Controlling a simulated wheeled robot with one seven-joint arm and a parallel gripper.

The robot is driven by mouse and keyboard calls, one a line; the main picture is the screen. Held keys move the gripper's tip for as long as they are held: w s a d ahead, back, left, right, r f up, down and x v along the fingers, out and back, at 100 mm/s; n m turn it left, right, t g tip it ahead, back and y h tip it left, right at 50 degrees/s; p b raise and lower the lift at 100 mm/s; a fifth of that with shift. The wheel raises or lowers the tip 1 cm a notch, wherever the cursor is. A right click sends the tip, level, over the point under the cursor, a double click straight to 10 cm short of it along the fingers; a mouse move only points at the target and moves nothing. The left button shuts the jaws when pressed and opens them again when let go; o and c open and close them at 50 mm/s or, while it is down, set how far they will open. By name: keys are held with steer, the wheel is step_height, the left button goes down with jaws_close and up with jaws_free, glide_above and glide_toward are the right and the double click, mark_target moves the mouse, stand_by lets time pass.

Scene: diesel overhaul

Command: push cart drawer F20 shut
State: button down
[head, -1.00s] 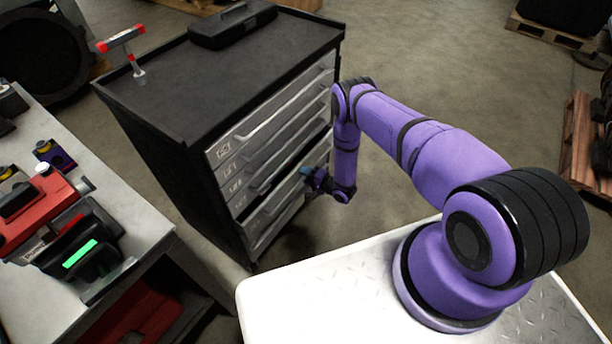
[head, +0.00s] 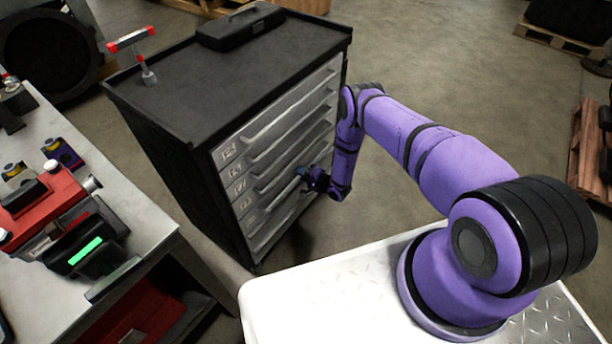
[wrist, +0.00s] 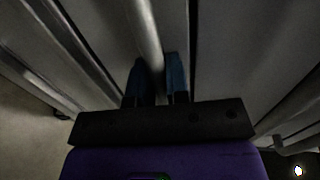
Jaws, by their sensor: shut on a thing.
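The black tool cart (head: 165,150) stands left of my arm, with a stack of grey drawers facing me. The drawer at my gripper (head: 246,204) is low in the stack, and its front looks about level with its neighbours. Its label is too small to read, so I cannot confirm it as F20. My gripper (head: 311,180) is at the right part of its bar handle. In the wrist view, my gripper's blue fingers (wrist: 157,80) are shut on the handle (wrist: 146,35), one on each side. The purple wrist hides part of the lower drawers' right side.
A black case (head: 240,27) and a red-tipped T-shaped tool (head: 132,42) are on the cart top. A workbench (head: 145,222) with several parts stands at the left. Open floor (head: 450,80) lies behind my arm.

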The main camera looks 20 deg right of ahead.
steer(key=c, duration=1.1)
jaws_free()
steer(key=shift+w+a, duration=0.15)
steer(key=shift+w, duration=0.05)
steer(key=v, duration=1)
steer(key=shift+s+d+r, duration=0.1)
steer(key=shift+s+d, duration=0.15)
steer(key=shift+s, duration=0.05)
